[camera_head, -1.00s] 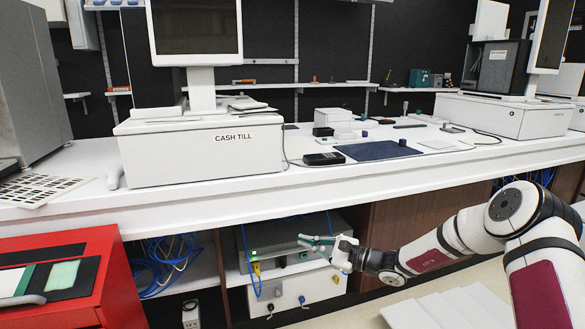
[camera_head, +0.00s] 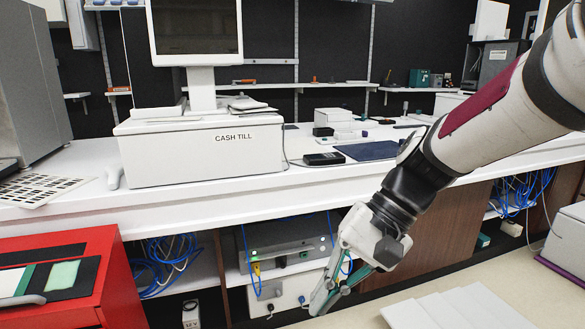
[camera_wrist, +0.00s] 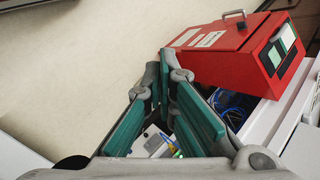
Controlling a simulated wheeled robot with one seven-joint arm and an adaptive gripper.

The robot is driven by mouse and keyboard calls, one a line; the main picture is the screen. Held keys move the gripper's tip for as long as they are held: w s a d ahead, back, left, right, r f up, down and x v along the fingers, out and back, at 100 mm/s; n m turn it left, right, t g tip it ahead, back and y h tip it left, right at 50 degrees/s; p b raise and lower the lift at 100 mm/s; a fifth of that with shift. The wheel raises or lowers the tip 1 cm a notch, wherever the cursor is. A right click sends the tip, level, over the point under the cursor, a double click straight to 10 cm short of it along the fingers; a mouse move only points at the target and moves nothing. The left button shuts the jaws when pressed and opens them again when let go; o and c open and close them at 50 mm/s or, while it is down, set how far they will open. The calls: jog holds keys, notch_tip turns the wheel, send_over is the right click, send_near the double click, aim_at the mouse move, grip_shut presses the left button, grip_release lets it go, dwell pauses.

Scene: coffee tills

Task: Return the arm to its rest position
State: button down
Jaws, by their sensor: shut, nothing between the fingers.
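My gripper (camera_head: 322,300) hangs in front of the counter, pointing down and a little left, with my arm coming in from the upper right. Its green-padded fingers are shut and hold nothing. In the wrist view the fingers (camera_wrist: 166,75) meet towards their tips, with pale floor and a red cabinet beyond them. The gripper is in front of the grey and white boxes under the counter in the head view; I cannot tell the exact gap.
The white counter (camera_head: 90,215) runs across, bearing the cash till (camera_head: 200,155). The red cabinet (camera_head: 100,290) stands at lower left and shows in the wrist view (camera_wrist: 225,60). Blue cables (camera_head: 165,265) hang below the counter. White panels (camera_head: 455,310) lie at lower right.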

jog(key=s+d+r+n+t+h, duration=0.1)
jog(key=s+d+h, duration=0.2)
jog(key=s+d, duration=0.55)
jog(key=s+d+n+t+h, duration=0.1)
jog(key=s+d+h, duration=0.4)
jog(key=s, duration=0.7)
notch_tip(320, 180, up, 33)
jog(key=d+t+y+p, duration=0.1)
jog(key=t+p, duration=0.3)
jog(key=p, duration=2.8)
